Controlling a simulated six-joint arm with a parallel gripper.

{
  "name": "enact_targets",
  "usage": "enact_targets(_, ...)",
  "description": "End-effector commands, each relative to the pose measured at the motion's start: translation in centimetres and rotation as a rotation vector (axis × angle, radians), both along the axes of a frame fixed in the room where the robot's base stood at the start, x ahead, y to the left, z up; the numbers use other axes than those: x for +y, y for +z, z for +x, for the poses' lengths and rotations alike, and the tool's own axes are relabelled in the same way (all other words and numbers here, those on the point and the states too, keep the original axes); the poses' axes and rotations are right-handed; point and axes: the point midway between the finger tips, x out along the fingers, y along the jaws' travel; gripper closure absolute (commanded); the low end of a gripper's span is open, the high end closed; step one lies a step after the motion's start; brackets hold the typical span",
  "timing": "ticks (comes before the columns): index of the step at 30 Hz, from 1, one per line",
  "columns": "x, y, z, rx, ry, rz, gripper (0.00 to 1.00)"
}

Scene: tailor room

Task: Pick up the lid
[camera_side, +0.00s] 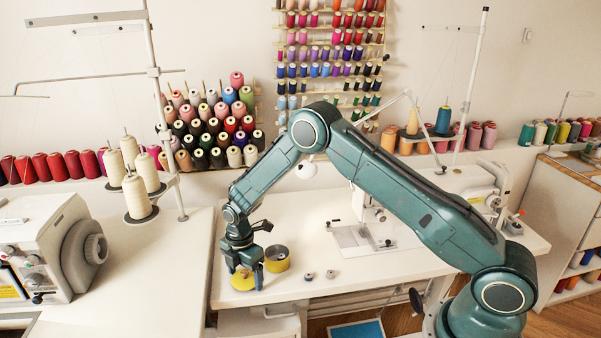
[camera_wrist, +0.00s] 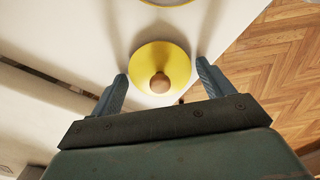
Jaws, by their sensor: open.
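The lid (camera_wrist: 158,58) is a round yellow disc with a brown wooden knob (camera_wrist: 160,83). It lies on the white table, and it also shows in the side view (camera_side: 242,279) under my gripper. My gripper (camera_wrist: 160,78) is open, with one finger on each side of the lid in the wrist view. In the side view my gripper (camera_side: 246,274) points down just above the lid, and its fingers partly hide it. I cannot tell whether the fingers touch the lid.
An open yellow tin (camera_side: 277,260) stands right of the lid; its rim shows at the top of the wrist view. Two small bobbins (camera_side: 320,275) lie farther right. A sewing machine (camera_side: 440,190) stands behind. The white table (camera_side: 380,265) has an edge near the lid.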

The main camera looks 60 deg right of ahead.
Motion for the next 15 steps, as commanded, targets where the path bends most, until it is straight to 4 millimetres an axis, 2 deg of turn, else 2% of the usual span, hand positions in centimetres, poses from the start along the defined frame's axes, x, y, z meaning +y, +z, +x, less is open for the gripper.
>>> enact_targets(8,0.0,0.02,-0.01,0.0,0.0,0.0,0.2)
enact_targets(13,0.0,0.02,-0.02,0.0,0.0,0.0,0.51)
enact_targets(15,0.0,0.03,-0.01,0.0,0.0,0.0,0.53)
